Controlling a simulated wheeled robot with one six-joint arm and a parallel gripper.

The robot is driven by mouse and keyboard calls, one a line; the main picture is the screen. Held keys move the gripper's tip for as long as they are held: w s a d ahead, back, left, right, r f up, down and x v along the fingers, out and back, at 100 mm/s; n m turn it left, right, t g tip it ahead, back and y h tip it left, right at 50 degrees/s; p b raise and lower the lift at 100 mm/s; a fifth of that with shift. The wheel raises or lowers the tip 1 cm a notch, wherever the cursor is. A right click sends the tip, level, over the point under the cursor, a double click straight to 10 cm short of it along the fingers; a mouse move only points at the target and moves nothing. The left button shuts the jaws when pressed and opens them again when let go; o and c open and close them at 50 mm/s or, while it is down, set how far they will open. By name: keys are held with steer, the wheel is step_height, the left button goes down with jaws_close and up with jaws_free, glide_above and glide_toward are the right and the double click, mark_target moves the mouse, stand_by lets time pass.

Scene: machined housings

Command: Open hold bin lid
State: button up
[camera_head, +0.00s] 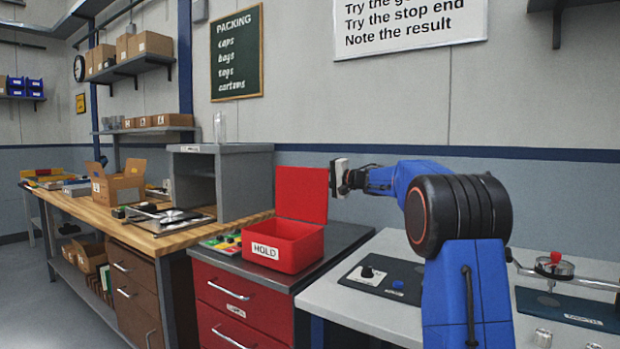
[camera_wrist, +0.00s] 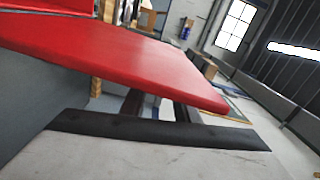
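The red hold bin (camera_head: 290,253), with a white HOLD label, stands on top of the red drawer cabinet. Its red lid (camera_head: 301,193) is raised about upright at the back, so the bin is open. In the wrist view the lid (camera_wrist: 120,52) is a broad red panel crossing the upper left. My gripper (camera_head: 340,178) is beside the lid's right edge, close to it; whether it touches cannot be told. A grey, black-edged part of it fills the bottom of the wrist view. Its finger gap is not clear in either view.
Coloured parts (camera_head: 222,241) lie left of the bin on the cabinet top. A grey open-fronted box (camera_head: 232,183) stands behind left. A light bench (camera_head: 375,310) with a dark control plate (camera_head: 385,281) is at the right, below my arm. The wall is close behind.

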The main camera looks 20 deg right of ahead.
steer(key=v, duration=1.7)
